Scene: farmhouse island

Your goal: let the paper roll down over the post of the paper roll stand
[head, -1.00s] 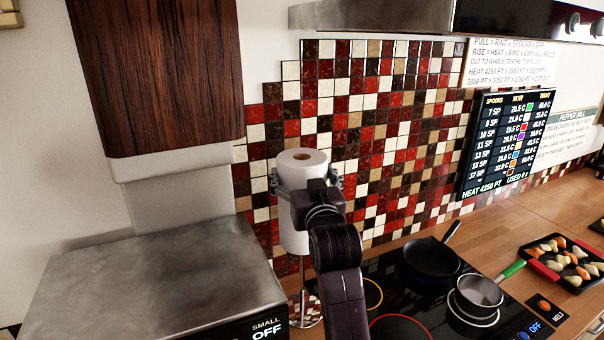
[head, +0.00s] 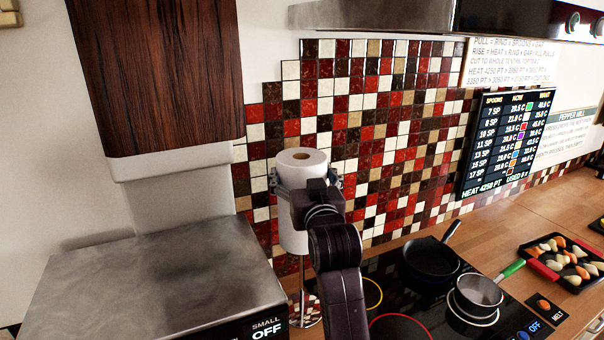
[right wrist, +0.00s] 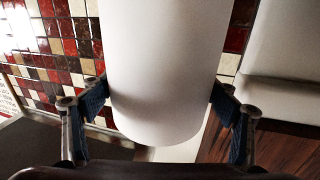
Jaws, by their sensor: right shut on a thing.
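The white paper roll (head: 302,172) is upright in front of the tiled wall in the head view. My right gripper (head: 306,184) is shut around its upper part, one finger on each side. The right wrist view shows the roll (right wrist: 165,80) between the two blue-padded fingers (right wrist: 160,97). Below the roll, the thin metal post of the paper roll stand (head: 302,272) shows above its round base (head: 308,312). The post lines up with the roll's underside, but whether its tip is inside the core is hidden. No post sticks out of the top hole. My left gripper is out of view.
A metal-topped appliance (head: 150,275) stands close on the left, under a wooden cabinet (head: 155,75). A black hob with a frying pan (head: 432,258) and a saucepan (head: 478,292) is on the right. A tray of vegetables (head: 565,260) lies farther right.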

